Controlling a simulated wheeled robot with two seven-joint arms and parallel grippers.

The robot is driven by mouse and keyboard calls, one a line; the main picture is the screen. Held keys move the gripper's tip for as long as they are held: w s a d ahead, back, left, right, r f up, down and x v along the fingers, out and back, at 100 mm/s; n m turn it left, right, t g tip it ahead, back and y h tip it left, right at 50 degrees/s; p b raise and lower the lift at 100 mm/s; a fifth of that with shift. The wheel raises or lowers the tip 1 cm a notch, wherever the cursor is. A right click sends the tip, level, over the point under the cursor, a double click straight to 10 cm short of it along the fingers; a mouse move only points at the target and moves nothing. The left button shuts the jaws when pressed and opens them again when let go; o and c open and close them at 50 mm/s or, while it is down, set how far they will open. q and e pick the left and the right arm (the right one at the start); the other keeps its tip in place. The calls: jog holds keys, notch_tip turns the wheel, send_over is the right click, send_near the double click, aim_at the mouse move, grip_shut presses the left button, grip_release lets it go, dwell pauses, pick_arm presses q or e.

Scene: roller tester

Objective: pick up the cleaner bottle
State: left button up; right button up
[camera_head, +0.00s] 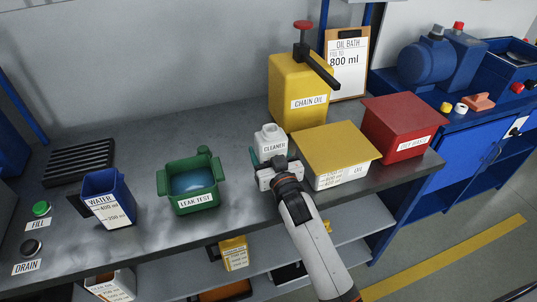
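The cleaner bottle (270,139) is small and white with a "CLEANER" label. It stands upright on the grey bench, left of the yellow-lidded box. My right gripper (272,163) is right at the near side of the bottle, its arm reaching in from the bottom. The gripper body hides the lower part of the bottle. A small teal piece shows at the bottle's left side. I cannot tell whether the fingers are open or shut, or whether they touch the bottle. My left gripper is not in view.
A yellow chain oil container (297,88) stands behind the bottle. The yellow-lidded box (338,148) is close on the right, with a red box (402,124) beyond it. A green leak test tub (190,187) and a blue water jug (108,195) stand left.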

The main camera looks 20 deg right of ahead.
aim_at(269, 126)
jog(key=shift+r+p, duration=0.35)
jog(key=shift+r, duration=4)
